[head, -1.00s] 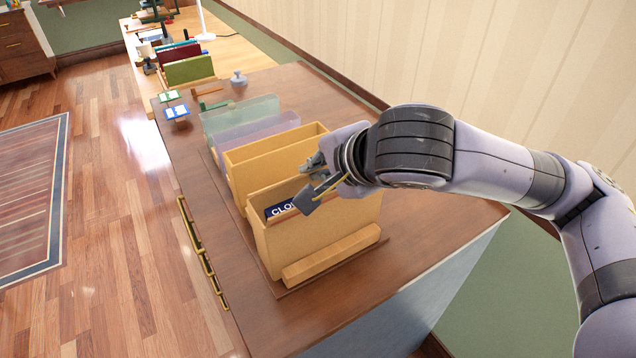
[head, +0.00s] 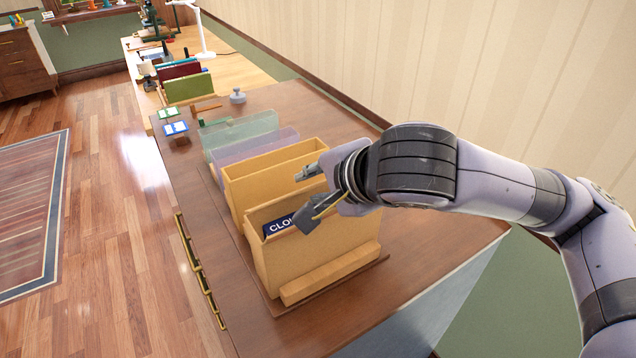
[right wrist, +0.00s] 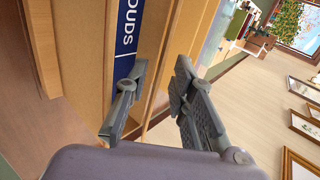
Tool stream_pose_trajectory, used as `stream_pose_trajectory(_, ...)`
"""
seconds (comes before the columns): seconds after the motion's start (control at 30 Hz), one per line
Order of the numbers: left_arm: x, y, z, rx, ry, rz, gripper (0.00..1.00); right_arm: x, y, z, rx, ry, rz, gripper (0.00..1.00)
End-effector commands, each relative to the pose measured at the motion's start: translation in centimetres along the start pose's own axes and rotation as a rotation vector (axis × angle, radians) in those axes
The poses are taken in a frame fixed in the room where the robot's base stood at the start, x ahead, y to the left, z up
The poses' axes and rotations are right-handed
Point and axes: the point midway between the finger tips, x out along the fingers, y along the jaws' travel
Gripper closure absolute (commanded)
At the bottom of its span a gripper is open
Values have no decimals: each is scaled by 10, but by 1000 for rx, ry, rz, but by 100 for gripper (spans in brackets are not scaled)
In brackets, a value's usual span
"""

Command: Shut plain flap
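Tan upright file holders stand in a row on the brown cabinet top. The nearest tan holder (head: 318,258) has an open top, and a dark blue card lettered "CLO…" (head: 279,226) shows inside; the right wrist view shows "OUDS" on this card (right wrist: 125,38). A second tan holder (head: 240,185) stands just behind it. I cannot tell which panel is the plain flap. My right gripper (head: 310,194) is open at the nearest holder's top, one finger by the card and the other farther back. In the right wrist view a tan panel edge shows between the parted fingers (right wrist: 161,68). My left gripper is out of view.
A lilac divider (head: 225,172) and a green translucent divider (head: 215,142) stand behind the tan holders. A wooden block (head: 330,273) lies against the nearest holder's front. The cabinet top (head: 430,240) is bare on the right; a wall is beyond.

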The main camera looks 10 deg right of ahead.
Motion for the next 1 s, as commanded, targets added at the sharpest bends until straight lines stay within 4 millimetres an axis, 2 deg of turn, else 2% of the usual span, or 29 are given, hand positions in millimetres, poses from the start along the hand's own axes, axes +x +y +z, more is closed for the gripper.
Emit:
stream_pose_trajectory(0.27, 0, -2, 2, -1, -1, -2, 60, -2, -3, 0, 0, 0, -1, 77)
stream_pose_trajectory(0.7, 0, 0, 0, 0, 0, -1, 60, -52, -61, 0, 0, 0, -4, 77)
stream_pose_trajectory(1.0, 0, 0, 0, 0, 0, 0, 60, -65, -76, 0, 0, 0, 1, 77)
